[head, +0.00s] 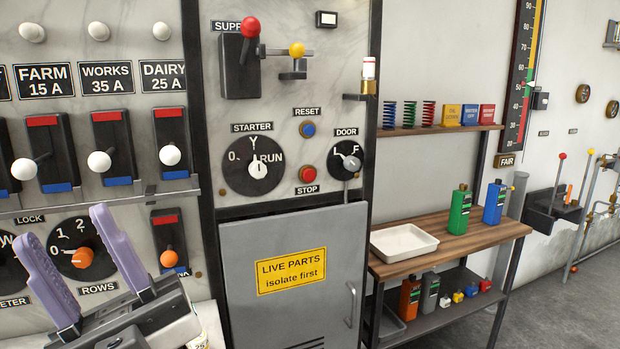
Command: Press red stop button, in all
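The red stop button (307,174) is on the grey panel, above the STOP label (307,189) and below the blue reset button (308,129). It sits between the starter dial (252,165) and the door dial (345,160).
A grey cabinet door (340,230) with a yellow warning sign (291,271) is below the button. A red-knobbed lever (250,27) stands out above. Several white-knobbed switches line the left panel. A wooden table (480,240) with a white tray (404,242) and bottles stands right.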

